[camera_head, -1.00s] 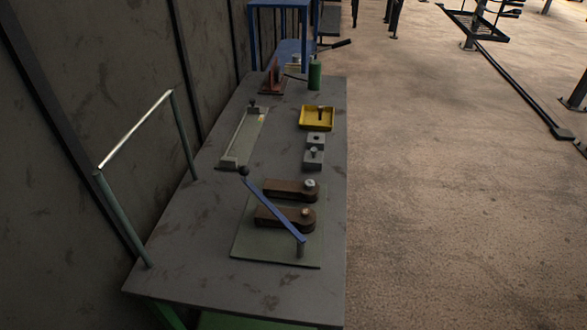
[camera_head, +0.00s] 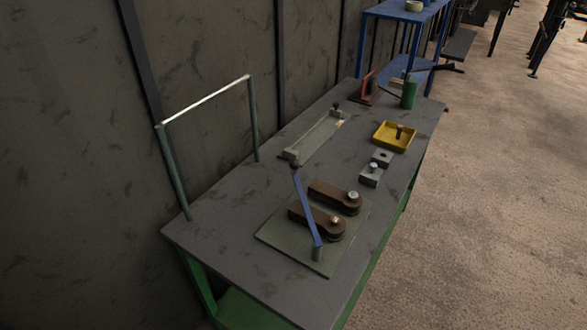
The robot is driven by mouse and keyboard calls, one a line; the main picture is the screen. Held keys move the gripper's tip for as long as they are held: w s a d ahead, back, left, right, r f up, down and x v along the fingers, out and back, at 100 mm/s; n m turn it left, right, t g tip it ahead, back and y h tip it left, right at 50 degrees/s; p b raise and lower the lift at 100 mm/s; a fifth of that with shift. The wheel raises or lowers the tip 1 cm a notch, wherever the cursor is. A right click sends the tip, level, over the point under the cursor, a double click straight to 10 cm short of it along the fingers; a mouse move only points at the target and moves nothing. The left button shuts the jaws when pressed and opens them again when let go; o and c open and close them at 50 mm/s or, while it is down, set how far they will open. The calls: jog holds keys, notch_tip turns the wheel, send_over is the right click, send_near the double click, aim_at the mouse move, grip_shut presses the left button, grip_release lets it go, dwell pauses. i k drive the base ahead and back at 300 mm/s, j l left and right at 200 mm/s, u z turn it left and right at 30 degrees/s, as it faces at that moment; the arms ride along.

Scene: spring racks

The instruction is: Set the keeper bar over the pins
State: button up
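A blue bar (camera_head: 305,203) with a dark knob (camera_head: 295,166) at its far end, which looks like the keeper bar, runs from a short post (camera_head: 318,254) on a grey-green plate (camera_head: 285,238). It crosses the left part of the nearer of two brown rounded blocks (camera_head: 310,217); the farther block (camera_head: 328,190) lies beside it. Each block carries an upright pin at its right end: a silver one (camera_head: 352,195) and a coppery one (camera_head: 335,219). The bar lies left of both pins. I cannot tell its height above the blocks. My gripper is not in view.
The grey bench (camera_head: 235,215) also bears a long grey-green fixture (camera_head: 318,137), small grey blocks (camera_head: 370,175), a yellow tray (camera_head: 393,138) and a green cylinder (camera_head: 409,94). A metal rail (camera_head: 205,100) stands at its left edge by the wall. The floor (camera_head: 480,220) at right is clear.

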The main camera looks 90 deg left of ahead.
aim_at(295, 164)
jog(key=i+j+u, duration=0.2)
jog(key=i+u, duration=0.65)
jog(key=u, duration=0.15)
jog(key=i+u, duration=1.35)
jog(key=i+l+u, duration=0.25)
jog(key=i+u, duration=0.35)
jog(key=u, duration=0.3)
jog(key=i+u, duration=0.1)
jog(key=u, duration=0.35)
jog(key=i+l+u, duration=0.1)
jog(key=u, duration=0.35)
jog(key=i+l+u, duration=0.1)
jog(key=u, duration=0.35)
jog(key=i+l+u, duration=0.1)
jog(key=u, duration=0.25)
jog(key=i+l+u, duration=0.15)
jog(key=u, duration=0.25)
jog(key=i+l+u, duration=0.15)
jog(key=u, duration=0.2)
jog(key=i, duration=0.05)
